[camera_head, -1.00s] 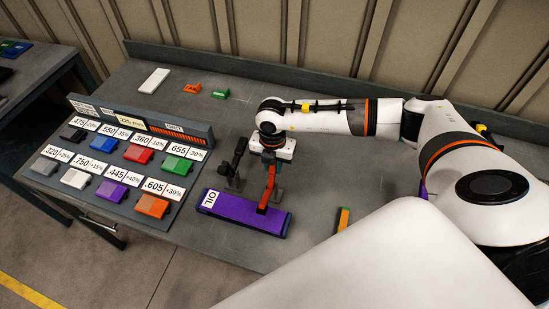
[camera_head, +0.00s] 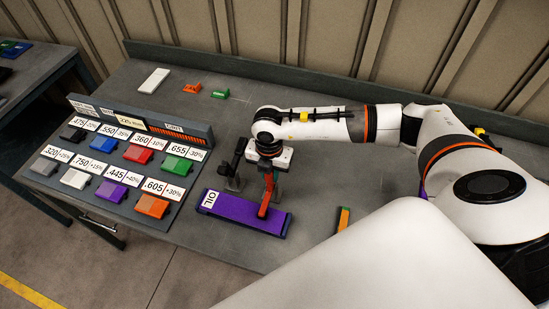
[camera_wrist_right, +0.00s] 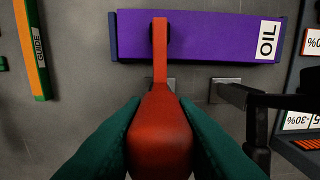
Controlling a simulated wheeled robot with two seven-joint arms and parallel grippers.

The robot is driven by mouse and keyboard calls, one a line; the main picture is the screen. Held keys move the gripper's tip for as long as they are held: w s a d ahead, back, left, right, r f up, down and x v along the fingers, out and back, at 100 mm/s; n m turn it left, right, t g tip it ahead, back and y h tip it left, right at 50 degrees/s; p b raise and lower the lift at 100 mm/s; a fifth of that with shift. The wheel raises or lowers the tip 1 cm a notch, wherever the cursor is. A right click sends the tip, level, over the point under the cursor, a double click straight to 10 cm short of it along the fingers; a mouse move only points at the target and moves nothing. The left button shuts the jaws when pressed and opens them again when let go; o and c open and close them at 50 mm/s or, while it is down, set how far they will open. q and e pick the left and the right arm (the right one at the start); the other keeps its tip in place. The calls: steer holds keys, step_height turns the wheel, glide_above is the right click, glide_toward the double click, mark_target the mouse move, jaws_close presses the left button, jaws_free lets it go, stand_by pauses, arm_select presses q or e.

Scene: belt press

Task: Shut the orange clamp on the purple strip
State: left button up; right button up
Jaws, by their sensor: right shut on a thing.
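The purple strip (camera_head: 245,214), with a white OIL label, lies on the grey bench; it also shows at the top of the right wrist view (camera_wrist_right: 205,38). The orange clamp (camera_head: 265,205) reaches over the strip near its right part in the head view. In the right wrist view its red-orange handle (camera_wrist_right: 160,135) sits between the green fingers of my right gripper (camera_wrist_right: 160,150), which is shut on it. The clamp's arm crosses above the strip, with a dark pad part beside it. I cannot tell whether the pad touches the strip. My left gripper is out of view.
A black clamp (camera_head: 237,160) stands raised just left of the orange one. A green and orange guide bar (camera_head: 343,220) lies to the right. A rack of coloured blocks (camera_head: 196,162) stands left. A white block (camera_head: 154,80) and small orange and green parts lie at the back.

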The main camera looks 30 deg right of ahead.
steer(key=shift+s+a+f, duration=0.1)
steer(key=shift+s+a, duration=0.05)
steer(key=o, duration=0.7)
steer(key=shift+r, duration=0.2)
steer(key=shift+r, duration=3.4)
